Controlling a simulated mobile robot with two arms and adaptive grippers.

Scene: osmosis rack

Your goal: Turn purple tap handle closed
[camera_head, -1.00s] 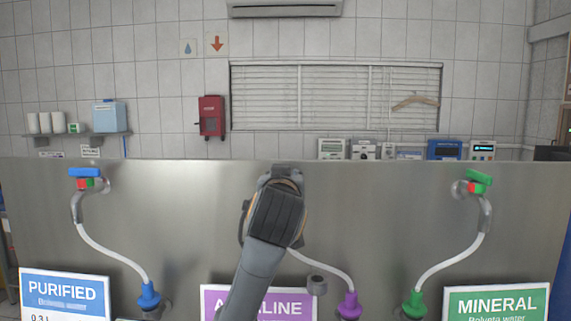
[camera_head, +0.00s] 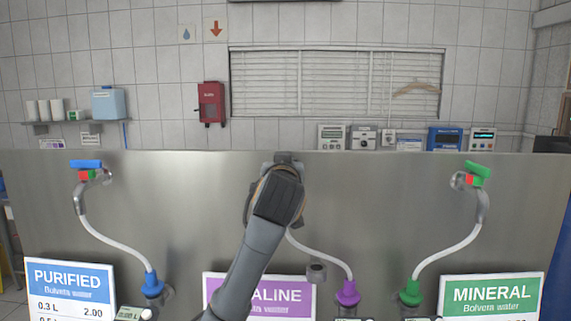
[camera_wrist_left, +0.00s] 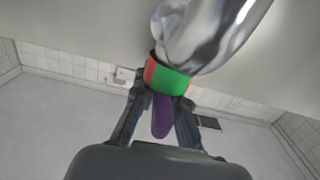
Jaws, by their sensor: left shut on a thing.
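The purple tap handle (camera_wrist_left: 161,117) shows in the left wrist view, sticking out from a red and green collar (camera_wrist_left: 168,78) under a shiny metal tap (camera_wrist_left: 205,30). My left gripper (camera_wrist_left: 160,100) has a finger on each side of the handle and is shut on it. In the head view my left gripper (camera_head: 283,162) is at the top middle of the steel panel. The arm hides the purple tap there; only its white hose (camera_head: 322,252) and purple connector (camera_head: 348,293) show. My right gripper is not in view.
The steel panel (camera_head: 385,215) stands close in front. A blue-handled tap (camera_head: 86,164) is at its left and a green-handled tap (camera_head: 478,170) at its right, each with a white hose. Blue, purple and green signs stand below, the purple sign (camera_head: 290,297) partly behind my arm.

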